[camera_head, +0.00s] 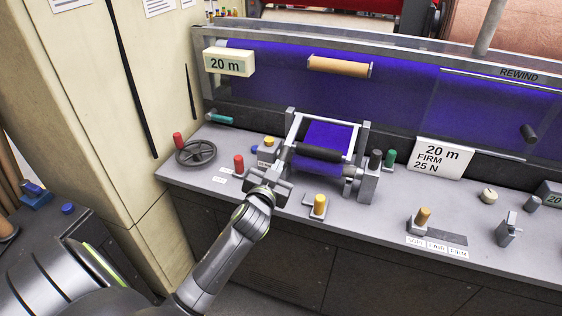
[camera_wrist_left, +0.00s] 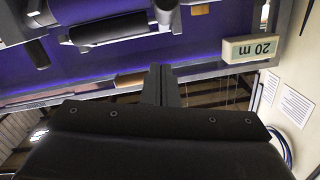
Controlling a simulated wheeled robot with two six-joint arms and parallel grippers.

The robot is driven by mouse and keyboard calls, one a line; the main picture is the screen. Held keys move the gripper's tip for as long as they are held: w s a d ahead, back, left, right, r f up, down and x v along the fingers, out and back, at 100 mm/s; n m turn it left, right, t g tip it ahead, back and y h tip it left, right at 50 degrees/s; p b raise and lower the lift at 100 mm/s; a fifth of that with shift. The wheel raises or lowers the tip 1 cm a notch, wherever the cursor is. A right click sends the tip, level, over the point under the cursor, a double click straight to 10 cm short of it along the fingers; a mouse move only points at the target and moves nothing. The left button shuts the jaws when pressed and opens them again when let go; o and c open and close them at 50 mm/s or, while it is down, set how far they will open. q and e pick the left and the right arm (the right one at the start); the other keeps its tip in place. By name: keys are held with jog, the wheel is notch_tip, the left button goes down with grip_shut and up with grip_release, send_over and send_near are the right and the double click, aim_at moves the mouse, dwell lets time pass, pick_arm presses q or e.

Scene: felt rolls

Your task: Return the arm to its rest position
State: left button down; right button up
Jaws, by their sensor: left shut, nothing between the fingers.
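My left arm (camera_head: 225,258) reaches in from the lower left of the head view. Its gripper (camera_head: 272,176) is over the console, just in front of the small roller frame with the blue felt. In the left wrist view the fingers (camera_wrist_left: 160,84) are together with nothing between them. Whether the gripper touches the frame I cannot tell. My right gripper is not in view.
Around the gripper stand a red knob (camera_head: 239,163), a yellow-topped knob (camera_head: 319,206), a handwheel (camera_head: 196,152) and the dark roller (camera_head: 319,152). A beige cabinet (camera_head: 125,110) rises at left.

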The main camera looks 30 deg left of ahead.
pick_arm(q)
jog(key=shift+b+v, duration=0.4)
jog(key=shift+v, duration=1.8)
